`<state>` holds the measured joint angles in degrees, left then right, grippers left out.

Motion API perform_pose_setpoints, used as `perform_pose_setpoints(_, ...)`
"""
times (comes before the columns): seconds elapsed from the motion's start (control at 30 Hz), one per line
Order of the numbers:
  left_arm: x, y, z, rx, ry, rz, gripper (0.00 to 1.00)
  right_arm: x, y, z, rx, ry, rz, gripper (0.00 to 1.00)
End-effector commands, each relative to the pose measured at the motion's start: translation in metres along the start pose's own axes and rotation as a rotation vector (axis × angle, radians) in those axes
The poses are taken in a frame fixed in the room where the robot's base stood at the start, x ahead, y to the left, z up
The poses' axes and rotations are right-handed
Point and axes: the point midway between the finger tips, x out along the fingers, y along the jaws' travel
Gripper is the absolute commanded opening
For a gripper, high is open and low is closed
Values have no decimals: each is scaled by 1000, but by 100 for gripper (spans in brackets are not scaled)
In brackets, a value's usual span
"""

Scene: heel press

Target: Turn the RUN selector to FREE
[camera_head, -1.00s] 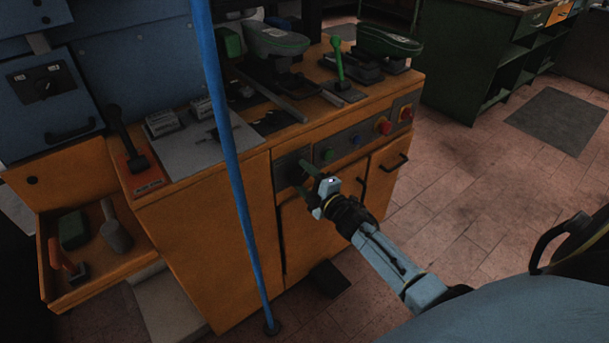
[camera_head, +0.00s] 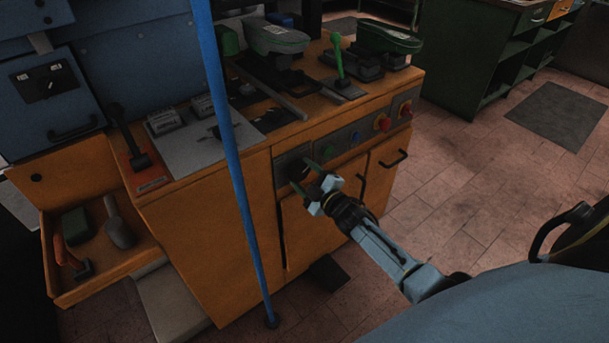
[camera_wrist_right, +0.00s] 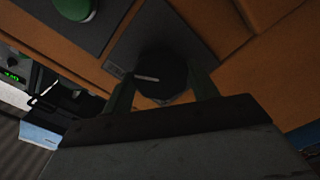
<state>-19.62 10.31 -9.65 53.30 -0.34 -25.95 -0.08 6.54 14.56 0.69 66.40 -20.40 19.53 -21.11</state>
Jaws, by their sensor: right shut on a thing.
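The RUN selector is a round black knob with a pale pointer line, on a dark square plate on the orange cabinet front. In the right wrist view the knob (camera_wrist_right: 160,76) sits between the two green fingers of my right gripper (camera_wrist_right: 160,92). In the head view my right gripper (camera_head: 306,179) is at the selector plate (camera_head: 290,160), shut on the knob, which the fingers partly hide. The plate's lettering is too dark and small to read. My left gripper is not in view.
To the right of the selector are a green button (camera_head: 327,150), a blue button (camera_head: 355,138) and red knobs (camera_head: 382,123) on the same panel. A blue pole (camera_head: 232,165) stands left of my right arm. An open drawer (camera_head: 100,285) with tools juts out at the left.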

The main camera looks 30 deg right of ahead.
Motion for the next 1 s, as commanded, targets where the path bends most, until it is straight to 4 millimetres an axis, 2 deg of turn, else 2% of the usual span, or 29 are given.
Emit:
perform_pose_setpoints(0.17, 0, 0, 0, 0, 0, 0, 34, 0, -1, 0, 6, -1, -1, 36)
perform_pose_setpoints(0.2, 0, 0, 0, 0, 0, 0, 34, 0, -1, 0, 6, -1, -1, 64)
perform_pose_setpoints(0.33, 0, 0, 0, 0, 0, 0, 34, 0, -1, 0, 4, -1, 0, 80)
perform_pose_setpoints(0.6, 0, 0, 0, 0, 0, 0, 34, 0, 0, 0, 2, -1, 0, 80)
perform_pose_setpoints(0.73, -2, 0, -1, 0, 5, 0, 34, -7, 0, 0, 2, -1, -1, 80)
perform_pose_setpoints(0.87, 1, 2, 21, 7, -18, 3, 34, -26, 0, 0, 2, -2, -2, 80)
perform_pose_setpoints(1.0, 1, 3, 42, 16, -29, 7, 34, -56, 1, -1, 2, -3, -3, 80)
